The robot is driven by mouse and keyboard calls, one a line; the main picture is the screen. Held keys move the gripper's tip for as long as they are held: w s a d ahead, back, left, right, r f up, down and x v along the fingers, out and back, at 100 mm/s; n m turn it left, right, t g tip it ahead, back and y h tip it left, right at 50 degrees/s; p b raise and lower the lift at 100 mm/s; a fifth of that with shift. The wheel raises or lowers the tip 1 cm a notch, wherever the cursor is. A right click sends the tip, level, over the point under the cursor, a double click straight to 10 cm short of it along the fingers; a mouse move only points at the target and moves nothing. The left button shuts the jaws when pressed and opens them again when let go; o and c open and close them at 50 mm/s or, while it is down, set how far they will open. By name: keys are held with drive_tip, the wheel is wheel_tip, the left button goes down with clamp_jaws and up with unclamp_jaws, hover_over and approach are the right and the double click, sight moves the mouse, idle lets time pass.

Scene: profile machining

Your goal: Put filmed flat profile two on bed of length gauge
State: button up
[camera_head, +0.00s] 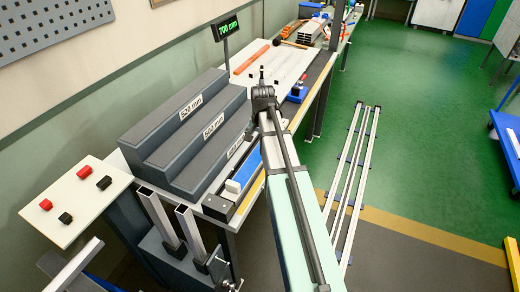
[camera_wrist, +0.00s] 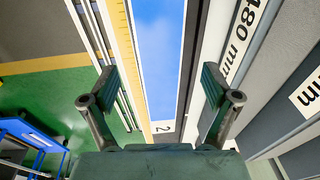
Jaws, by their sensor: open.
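In the wrist view, filmed flat profile two (camera_wrist: 157,60) is a long strip with blue film, pale edges and a "2" at its near end. It runs between the fingers of my gripper (camera_wrist: 160,82), which is open with a finger apart from it on each side. In the head view, a blue strip (camera_head: 246,168), apparently this profile, lies along the table's front. The length gauge's bed appears to be the strip with a yellow scale (camera_wrist: 122,45) beside the profile. Whether the profile rests fully on it I cannot tell. My gripper (camera_head: 262,98) hides part of this area.
A stepped dark grey block (camera_head: 190,130) with millimetre labels stands close behind the blue strip. A display (camera_head: 228,28) reads 700 mm. A button panel (camera_head: 75,202) is at the left. Long profiles (camera_head: 355,180) stretch over the green floor at right.

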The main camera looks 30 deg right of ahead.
wheel_tip(320, 180, up, 7)
drive_tip(key=b, duration=0.1)
drive_tip(key=shift+s, duration=0.45)
drive_tip(key=shift+a+r, duration=0.1)
idle(0.9)
